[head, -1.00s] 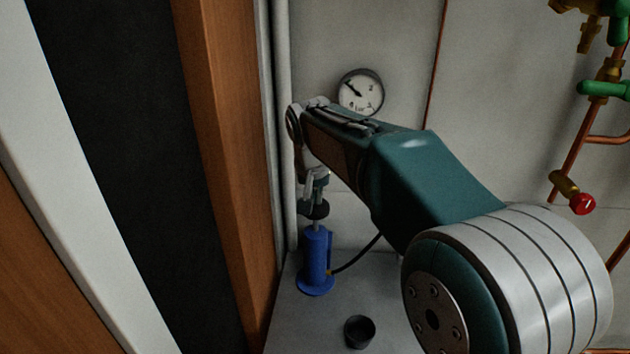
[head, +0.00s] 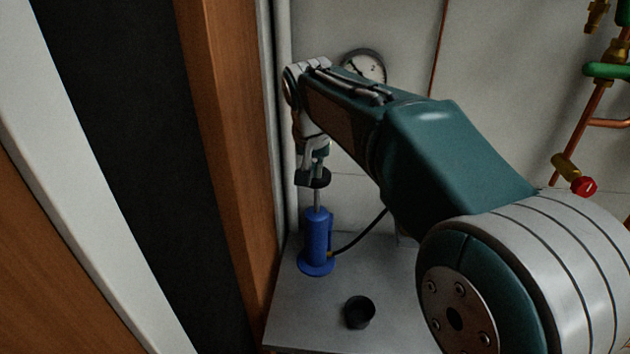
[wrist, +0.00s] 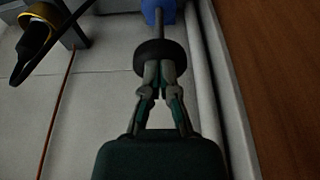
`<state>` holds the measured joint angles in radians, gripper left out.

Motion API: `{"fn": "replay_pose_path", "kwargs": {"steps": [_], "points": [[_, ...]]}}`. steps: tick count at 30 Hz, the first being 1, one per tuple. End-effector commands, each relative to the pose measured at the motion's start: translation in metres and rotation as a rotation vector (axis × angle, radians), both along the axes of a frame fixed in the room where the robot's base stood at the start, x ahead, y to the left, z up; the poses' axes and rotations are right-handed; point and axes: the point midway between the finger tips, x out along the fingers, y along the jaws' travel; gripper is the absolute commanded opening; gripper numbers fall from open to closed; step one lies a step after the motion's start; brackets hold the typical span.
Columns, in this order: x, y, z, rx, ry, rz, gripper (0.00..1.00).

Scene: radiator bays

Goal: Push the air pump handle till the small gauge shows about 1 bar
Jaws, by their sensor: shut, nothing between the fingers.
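The blue air pump (head: 317,240) stands upright on a grey ledge at the left. Its black round handle (head: 322,180) is raised, with a length of bare rod below it. My gripper (head: 315,167) points down with its fingers shut at the top of the handle. In the wrist view the shut fingertips (wrist: 162,68) meet the black handle (wrist: 157,50), with the blue pump (wrist: 163,10) beyond. The round white gauge (head: 364,66) on the back wall is partly hidden by my arm. Its needle points to the upper left; I cannot read the value.
A wooden post (head: 232,150) stands close on the left of the pump. A black cup (head: 360,312) sits on the ledge (head: 300,310) in front. A black hose (head: 360,236) runs right from the pump. Copper pipes and a red-capped valve (head: 583,187) are at the right.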

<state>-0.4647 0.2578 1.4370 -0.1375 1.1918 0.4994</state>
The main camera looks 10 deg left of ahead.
Motion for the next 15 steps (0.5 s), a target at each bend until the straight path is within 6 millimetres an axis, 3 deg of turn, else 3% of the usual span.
{"fn": "replay_pose_path", "kwargs": {"steps": [6,15], "points": [[-0.01,0.001,0.039,0.003,-0.007,0.001,0.0],[-0.014,0.001,0.052,0.003,-0.007,0.001,0.0]]}}
